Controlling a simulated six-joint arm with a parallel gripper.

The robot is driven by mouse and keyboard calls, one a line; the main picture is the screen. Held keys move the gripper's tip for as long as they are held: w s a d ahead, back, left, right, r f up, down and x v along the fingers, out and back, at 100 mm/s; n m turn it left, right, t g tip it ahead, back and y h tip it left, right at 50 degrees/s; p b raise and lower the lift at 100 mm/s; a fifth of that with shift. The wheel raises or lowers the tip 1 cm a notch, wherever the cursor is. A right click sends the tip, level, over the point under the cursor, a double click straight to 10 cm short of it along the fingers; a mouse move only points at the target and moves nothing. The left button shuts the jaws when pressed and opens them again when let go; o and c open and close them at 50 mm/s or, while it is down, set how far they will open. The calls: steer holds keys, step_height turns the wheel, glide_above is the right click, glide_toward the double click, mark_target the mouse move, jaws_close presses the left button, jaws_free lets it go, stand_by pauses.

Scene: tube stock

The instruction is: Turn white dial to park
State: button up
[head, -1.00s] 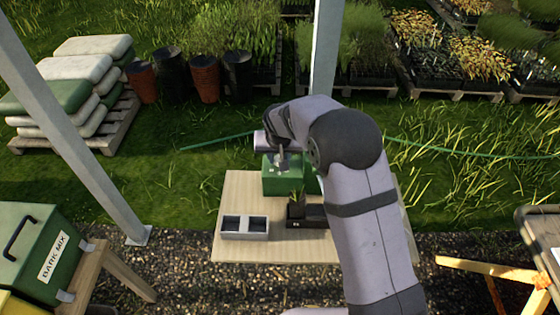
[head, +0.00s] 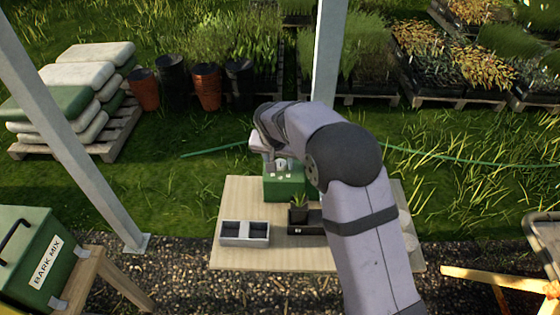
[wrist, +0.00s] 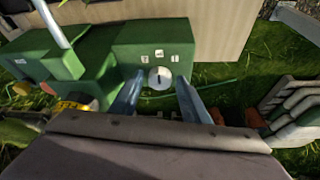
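The white dial (wrist: 160,78) sits on a face of the green box (wrist: 135,32). A short dark mark on the dial points roughly up in the wrist view, toward the middle of three small white labels; their print is too small to read. My gripper (wrist: 160,104) is open, with one finger to each side of the dial. The fingers appear apart from it, but contact is hard to judge. In the head view the green box (head: 284,187) stands at the back of the table, with my gripper (head: 270,164) at its upper left.
On the table (head: 270,257) are a grey two-cell tray (head: 245,233) and a small potted plant (head: 299,212) beside a dark block (head: 312,229). A pale post (head: 326,60) stands behind my arm. The table's left front is clear.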

stand_by(0.3)
steer(key=b+v, duration=0.2)
steer(key=v, duration=0.5)
steer(key=shift+r, duration=0.15)
steer(key=shift+s, duration=0.1)
